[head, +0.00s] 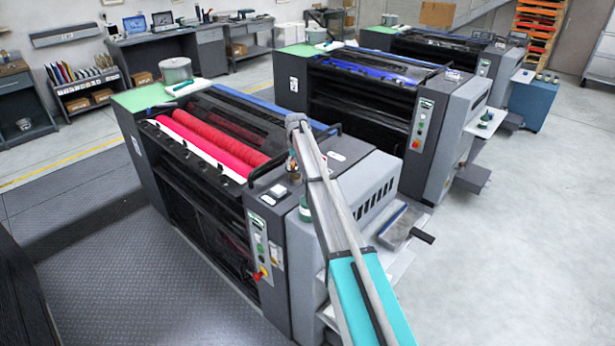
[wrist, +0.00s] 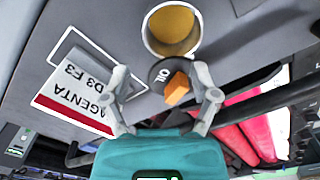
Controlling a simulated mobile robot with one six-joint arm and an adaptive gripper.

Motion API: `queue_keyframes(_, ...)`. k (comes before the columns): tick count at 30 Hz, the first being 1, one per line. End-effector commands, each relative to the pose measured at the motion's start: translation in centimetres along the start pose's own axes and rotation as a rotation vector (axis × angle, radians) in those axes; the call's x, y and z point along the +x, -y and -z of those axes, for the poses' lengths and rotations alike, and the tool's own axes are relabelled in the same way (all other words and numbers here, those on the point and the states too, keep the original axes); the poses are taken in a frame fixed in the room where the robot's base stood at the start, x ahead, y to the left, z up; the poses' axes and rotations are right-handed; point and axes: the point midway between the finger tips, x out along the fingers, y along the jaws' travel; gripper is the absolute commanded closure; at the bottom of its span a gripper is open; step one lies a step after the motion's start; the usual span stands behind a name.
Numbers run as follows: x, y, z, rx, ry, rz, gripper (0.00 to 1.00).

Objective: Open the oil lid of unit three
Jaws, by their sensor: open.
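In the wrist view a dark round oil lid (wrist: 163,74) marked OIL carries an orange knob (wrist: 178,89). The lid lies beside a round oil opening (wrist: 172,28), which shows an amber inside and looks uncovered. My gripper (wrist: 160,76) is open, with its fingers on either side of the lid and knob. The right finger is nearer the knob, with a small gap between them. A tilted label (wrist: 75,98) reads MAGENTA. In the head view my arm reaches over the nearest unit (head: 215,185), which has red-pink rollers. My gripper is mostly hidden there.
A dark bar (wrist: 265,103) runs close to the right finger. In the head view, a blue-roller unit (head: 375,90) and another unit stand farther back. A tray (head: 397,226) with a dark handle juts from the near unit's right side. Open floor (head: 530,220) lies right.

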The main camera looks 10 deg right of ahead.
Motion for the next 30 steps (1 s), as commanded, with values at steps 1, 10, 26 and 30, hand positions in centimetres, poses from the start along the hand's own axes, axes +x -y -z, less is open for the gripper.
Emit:
queue_keyframes(1, 0.0, 0.0, -0.2, 0.03, 0.0, 0.0, 0.23)
queue_keyframes(10, 0.0, 0.1, -0.8, 0.233, 0.0, 0.0, 0.23)
queue_keyframes(26, 0.0, 0.5, -1.7, 0.587, 0.0, 0.0, 0.23)
queue_keyframes(30, 0.0, 0.7, -1.9, 0.68, 0.0, 0.0, 0.23)
